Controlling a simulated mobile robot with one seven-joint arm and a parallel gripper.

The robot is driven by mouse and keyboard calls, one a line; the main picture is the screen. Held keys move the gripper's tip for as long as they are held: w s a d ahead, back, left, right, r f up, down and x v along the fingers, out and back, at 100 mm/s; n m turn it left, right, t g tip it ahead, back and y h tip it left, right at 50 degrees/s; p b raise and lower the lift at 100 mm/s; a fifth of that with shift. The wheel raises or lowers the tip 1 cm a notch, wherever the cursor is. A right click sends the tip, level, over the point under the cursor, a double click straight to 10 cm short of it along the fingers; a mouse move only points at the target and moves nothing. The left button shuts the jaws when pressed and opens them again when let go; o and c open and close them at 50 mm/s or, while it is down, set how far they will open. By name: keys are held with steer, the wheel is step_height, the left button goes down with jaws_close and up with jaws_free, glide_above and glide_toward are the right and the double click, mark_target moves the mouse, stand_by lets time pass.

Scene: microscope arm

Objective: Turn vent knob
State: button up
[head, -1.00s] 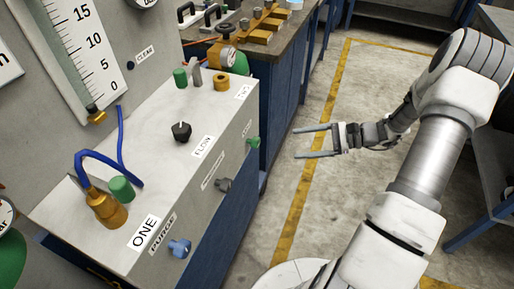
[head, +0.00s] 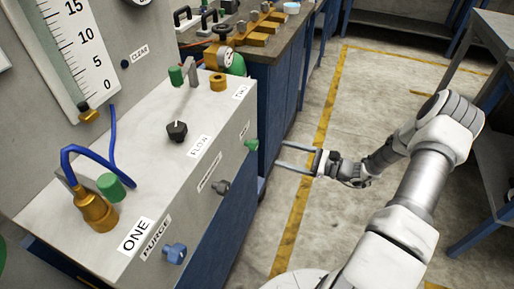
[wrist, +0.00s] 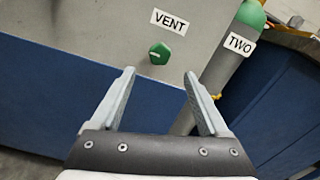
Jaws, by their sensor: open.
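The green vent knob (wrist: 160,53) is on the front face of the grey box, just below the VENT label (wrist: 169,21) in the wrist view. In the head view the green knob (head: 251,145) is at the right end of the box's front face. My gripper (wrist: 158,75) is open and empty, its two fingers pointing toward the box. In the wrist view the knob shows between and beyond the fingertips, apart from them. In the head view my gripper (head: 281,156) is just right of the knob.
A blue PURGE knob (head: 174,253) and a dark grey knob (head: 221,187) sit on the same front face. A black FLOW knob (head: 177,131) is on top. The floor (head: 325,205) to the right is clear.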

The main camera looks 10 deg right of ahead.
mark_target(257, 146)
steer(key=b+x, duration=0.1)
steer(key=x, duration=0.9)
steer(key=shift+a+b, duration=0.1)
steer(key=shift+b, duration=0.2)
jaws_close()
